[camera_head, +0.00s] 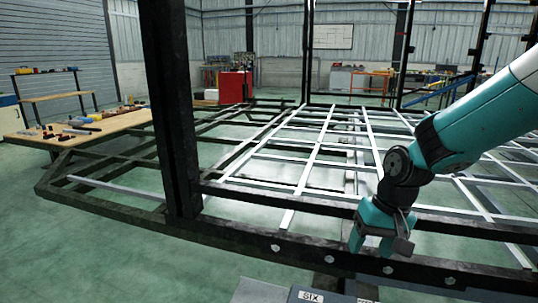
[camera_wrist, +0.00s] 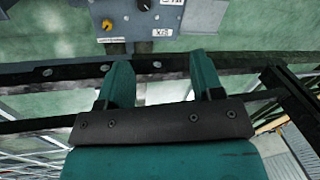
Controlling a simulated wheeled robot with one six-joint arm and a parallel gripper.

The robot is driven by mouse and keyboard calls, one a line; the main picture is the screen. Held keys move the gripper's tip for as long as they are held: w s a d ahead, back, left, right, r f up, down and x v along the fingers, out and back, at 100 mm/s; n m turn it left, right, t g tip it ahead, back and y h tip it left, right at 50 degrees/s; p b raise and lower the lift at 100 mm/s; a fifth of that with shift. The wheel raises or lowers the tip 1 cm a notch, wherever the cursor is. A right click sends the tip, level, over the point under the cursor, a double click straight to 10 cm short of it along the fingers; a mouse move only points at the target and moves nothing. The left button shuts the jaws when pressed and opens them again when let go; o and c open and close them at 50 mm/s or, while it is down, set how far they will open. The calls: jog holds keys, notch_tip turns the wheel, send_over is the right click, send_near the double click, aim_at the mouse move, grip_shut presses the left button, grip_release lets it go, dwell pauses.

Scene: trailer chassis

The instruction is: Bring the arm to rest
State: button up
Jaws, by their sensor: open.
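My gripper (camera_head: 372,235) is at the end of my teal and white arm, on the right side of the head view. It points down over the dark front rail (camera_head: 330,258) of the trailer chassis. In the wrist view the two teal fingers of my gripper (camera_wrist: 162,80) stand apart with nothing between them. The rail (camera_wrist: 70,75), with round holes, shows behind the fingers. I cannot tell how far the fingers are from the rail.
A grey panel (camera_wrist: 205,20) with knobs and labels lies beyond the rail. A dark upright post (camera_head: 172,110) rises left of my arm. A wooden table (camera_head: 110,128) with tools stands at left, and a red cabinet (camera_head: 235,86) at the back. Green floor (camera_head: 110,255) is clear at front left.

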jog(key=s+a+r+n+y, duration=0.1)
jog(key=s+a+r+n, duration=0.15)
jog(key=s, duration=0.55)
jog(key=s+a+r+n, duration=0.1)
jog(key=s+r+n, duration=0.1)
jog(key=s+r, duration=0.35)
jog(key=s+a+r+n+y, duration=0.1)
jog(key=s+a+r+n, duration=0.15)
jog(key=s, duration=0.75)
notch_tip(320, 180, up, 29)
jog(key=p, duration=3)
jog(key=shift+w+g, duration=0.3)
jog(key=shift+w, duration=0.15)
